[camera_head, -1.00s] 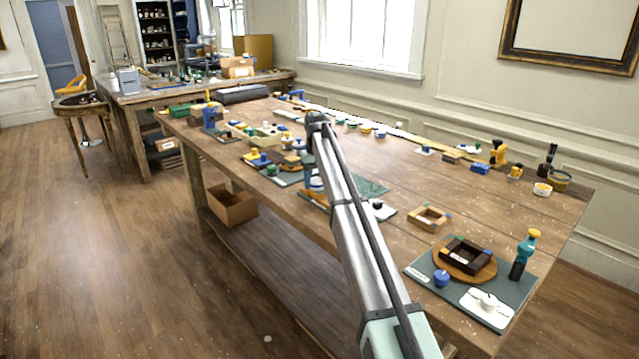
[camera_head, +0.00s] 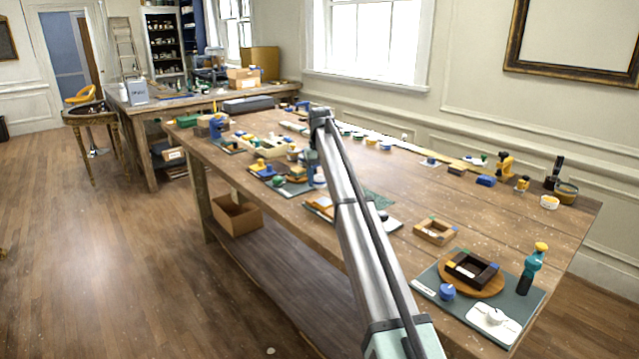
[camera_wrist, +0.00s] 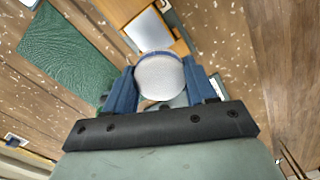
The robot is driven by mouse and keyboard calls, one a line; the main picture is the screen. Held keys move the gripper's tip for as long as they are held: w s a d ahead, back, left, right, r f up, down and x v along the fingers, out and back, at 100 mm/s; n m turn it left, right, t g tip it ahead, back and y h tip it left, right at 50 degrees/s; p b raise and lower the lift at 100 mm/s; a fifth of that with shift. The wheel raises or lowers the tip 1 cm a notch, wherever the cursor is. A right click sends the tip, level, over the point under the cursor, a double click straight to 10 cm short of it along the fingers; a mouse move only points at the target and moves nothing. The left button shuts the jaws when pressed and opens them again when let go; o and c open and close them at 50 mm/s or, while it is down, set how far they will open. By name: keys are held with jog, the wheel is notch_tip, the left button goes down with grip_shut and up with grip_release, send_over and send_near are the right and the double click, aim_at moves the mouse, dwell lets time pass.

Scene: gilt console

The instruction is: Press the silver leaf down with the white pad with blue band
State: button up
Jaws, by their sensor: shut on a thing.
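My gripper (camera_wrist: 160,92) has blue fingers shut on a round white pad (camera_wrist: 160,75), whose pale face shows between them in the wrist view. Just beyond the pad in the wrist view is an orange-brown wooden piece (camera_wrist: 179,46) with a pale grey panel (camera_wrist: 148,30), which may be the silver leaf. The pad overlaps the panel's near edge in the picture; I cannot tell whether they touch. In the head view the gripper is mostly hidden behind my arm, close to the wooden piece (camera_head: 322,206) on the bench.
A green mat (camera_wrist: 65,60) lies left of the gripper in the wrist view. The long wooden bench (camera_head: 440,205) carries many small tools.

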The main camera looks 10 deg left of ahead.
jog(key=shift+r, duration=1.3)
